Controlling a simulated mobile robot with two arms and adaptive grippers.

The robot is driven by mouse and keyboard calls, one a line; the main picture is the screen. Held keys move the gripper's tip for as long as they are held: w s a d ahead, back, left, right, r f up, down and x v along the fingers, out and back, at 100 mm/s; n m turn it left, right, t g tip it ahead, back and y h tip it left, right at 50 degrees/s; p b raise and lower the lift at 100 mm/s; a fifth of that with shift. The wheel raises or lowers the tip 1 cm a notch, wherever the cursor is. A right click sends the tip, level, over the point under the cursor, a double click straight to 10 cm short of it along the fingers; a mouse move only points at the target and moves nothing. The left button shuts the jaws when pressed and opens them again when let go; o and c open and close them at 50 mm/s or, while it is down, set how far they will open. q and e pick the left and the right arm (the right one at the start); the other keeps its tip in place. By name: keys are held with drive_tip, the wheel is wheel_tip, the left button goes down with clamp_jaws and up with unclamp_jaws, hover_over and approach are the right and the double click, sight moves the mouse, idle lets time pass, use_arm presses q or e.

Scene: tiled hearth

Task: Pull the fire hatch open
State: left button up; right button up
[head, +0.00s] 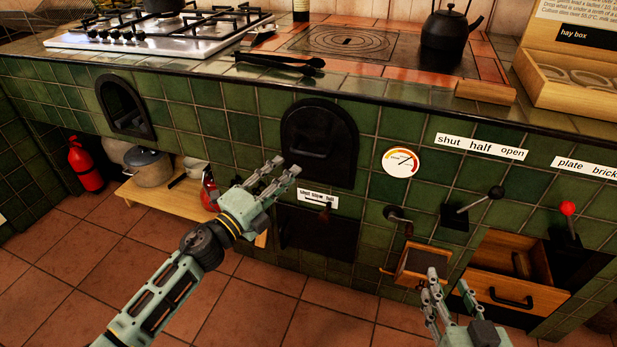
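A black arched hatch (318,138) is set in the green tiled front below the hob and looks closed; it seems to be the fire hatch. A small ledge or handle shows low on its face, too dark to make out well. My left gripper (281,170) is in front of the hatch's lower left edge, its fingers apart and nothing between them. I cannot tell whether it touches the hatch. My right gripper (449,282) is low at the right, open and empty, in front of the drawer area and away from the hatch.
A second black arched opening (125,106) is at left. Below the hatch are a labelled slider (325,213) and dark panel (317,236). Tongs (280,62) lie above.

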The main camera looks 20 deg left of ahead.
sight(308, 154)
use_arm(q)
drive_tip(key=shift+m+h, duration=0.6)
drive_tip(key=shift+m, duration=0.1)
drive_tip(key=w+d+r, duration=0.1)
drive_tip(key=w, duration=0.1)
drive_tip(key=w+d+r, duration=0.1)
drive_tip(key=w+d, duration=0.1)
drive_tip(key=w, duration=0.1)
drive_tip(key=shift+w+d+r, duration=0.25)
drive_tip(key=shift+w+r, duration=0.05)
drive_tip(key=shift+r, duration=0.1)
drive_tip(key=shift+w+d+r+b, duration=0.1)
drive_tip(key=shift+w+d+b, duration=0.2)
drive_tip(key=shift+w, duration=0.25)
use_arm(e)
drive_tip(key=shift+t, duration=0.9)
drive_tip(key=r, duration=0.4)
drive_tip(key=shift+a+r, duration=0.2)
drive_tip(key=shift+a, duration=0.05)
use_arm(q)
clamp_jaws()
